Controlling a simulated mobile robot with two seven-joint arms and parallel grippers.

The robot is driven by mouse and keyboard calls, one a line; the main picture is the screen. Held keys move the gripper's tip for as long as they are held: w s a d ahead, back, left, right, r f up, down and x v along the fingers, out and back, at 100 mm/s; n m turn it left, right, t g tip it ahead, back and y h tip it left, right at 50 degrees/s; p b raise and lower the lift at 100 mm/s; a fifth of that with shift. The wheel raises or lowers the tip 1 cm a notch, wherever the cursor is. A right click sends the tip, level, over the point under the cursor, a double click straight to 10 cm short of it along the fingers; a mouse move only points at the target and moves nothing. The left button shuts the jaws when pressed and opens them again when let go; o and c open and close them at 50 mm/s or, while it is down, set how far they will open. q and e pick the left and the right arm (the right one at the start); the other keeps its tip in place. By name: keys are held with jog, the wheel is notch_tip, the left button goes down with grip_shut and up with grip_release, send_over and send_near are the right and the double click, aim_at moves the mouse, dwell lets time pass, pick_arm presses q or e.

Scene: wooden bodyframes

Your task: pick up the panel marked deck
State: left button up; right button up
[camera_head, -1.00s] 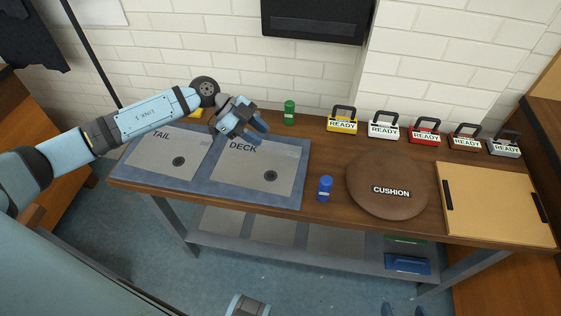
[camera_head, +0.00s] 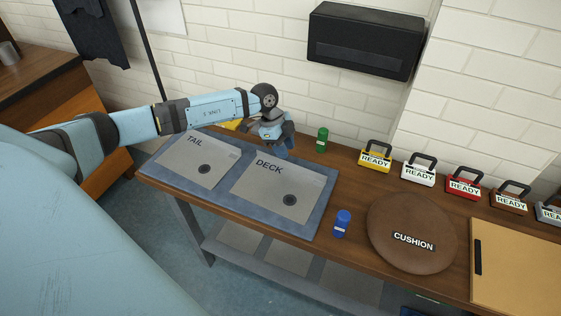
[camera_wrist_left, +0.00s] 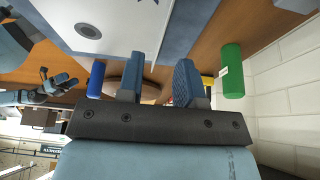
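The panel marked DECK (camera_head: 270,185) is a flat grey plate with a dark round knob (camera_head: 289,200), lying on a blue-grey mat (camera_head: 313,222) on the wooden bench. My left gripper (camera_head: 282,152) is over the panel's back edge. The wrist view shows its two blue fingers (camera_wrist_left: 160,82) apart with nothing held between them. A pale panel with a round knob (camera_wrist_left: 88,31) shows ahead of the fingers there. My right gripper (camera_wrist_left: 58,82) appears small at the left of the wrist view; its finger gap is unclear.
The TAIL panel (camera_head: 195,162) lies left of DECK. A green cylinder (camera_head: 322,140) stands behind, right of my left gripper. A blue cylinder (camera_head: 342,223) stands right of the mat, before the round brown cushion (camera_head: 405,220). Several READY-labelled items line the back.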

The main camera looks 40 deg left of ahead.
aim_at(278, 184)
pick_arm(q)
jog(key=x, duration=0.5)
jog(key=shift+w+a+f, duration=0.1)
jog(key=shift+a+f, duration=0.05)
jog(key=shift+f, duration=0.25)
grip_shut()
